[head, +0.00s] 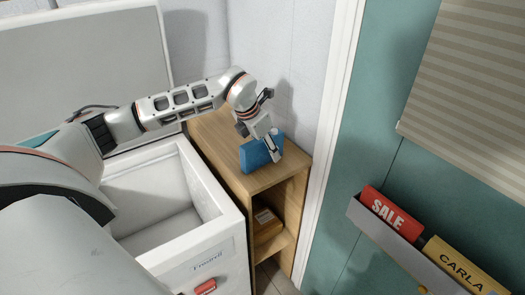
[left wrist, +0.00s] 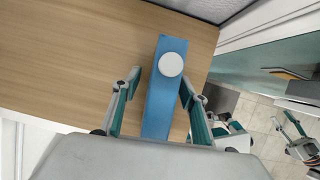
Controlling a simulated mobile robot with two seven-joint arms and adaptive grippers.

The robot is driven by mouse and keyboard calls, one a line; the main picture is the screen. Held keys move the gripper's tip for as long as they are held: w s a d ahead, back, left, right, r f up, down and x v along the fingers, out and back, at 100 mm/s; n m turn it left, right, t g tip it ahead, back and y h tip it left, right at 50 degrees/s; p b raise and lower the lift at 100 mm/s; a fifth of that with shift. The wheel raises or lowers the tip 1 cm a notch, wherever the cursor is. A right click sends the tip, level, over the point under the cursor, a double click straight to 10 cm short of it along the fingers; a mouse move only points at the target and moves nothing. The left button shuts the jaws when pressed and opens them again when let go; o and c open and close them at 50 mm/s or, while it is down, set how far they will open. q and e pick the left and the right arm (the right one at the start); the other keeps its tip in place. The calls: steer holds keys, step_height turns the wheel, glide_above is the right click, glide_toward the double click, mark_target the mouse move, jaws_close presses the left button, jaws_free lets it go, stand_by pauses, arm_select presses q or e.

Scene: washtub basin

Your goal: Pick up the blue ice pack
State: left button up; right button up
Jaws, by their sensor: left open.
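The blue ice pack (head: 254,155) stands upright on top of the wooden shelf unit (head: 215,135). In the left wrist view the ice pack (left wrist: 161,105) shows as a narrow blue block with a round white cap (left wrist: 171,64). My left gripper (head: 270,142) is right at the ice pack from above. In the left wrist view the open fingers of my left gripper (left wrist: 160,88) lie on both sides of the ice pack. Whether either finger touches it is hard to tell.
An open white chest freezer (head: 165,222), its lid (head: 90,55) raised, stands left of the shelf unit. A box (head: 265,220) lies in the shelf's lower compartment. A white wall is behind, and a teal door (head: 385,125) with a bin of signs (head: 385,232) is at right.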

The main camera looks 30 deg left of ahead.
arm_select(q)
steer(key=shift+f, duration=0.25)
stand_by(0.5)
jaws_close()
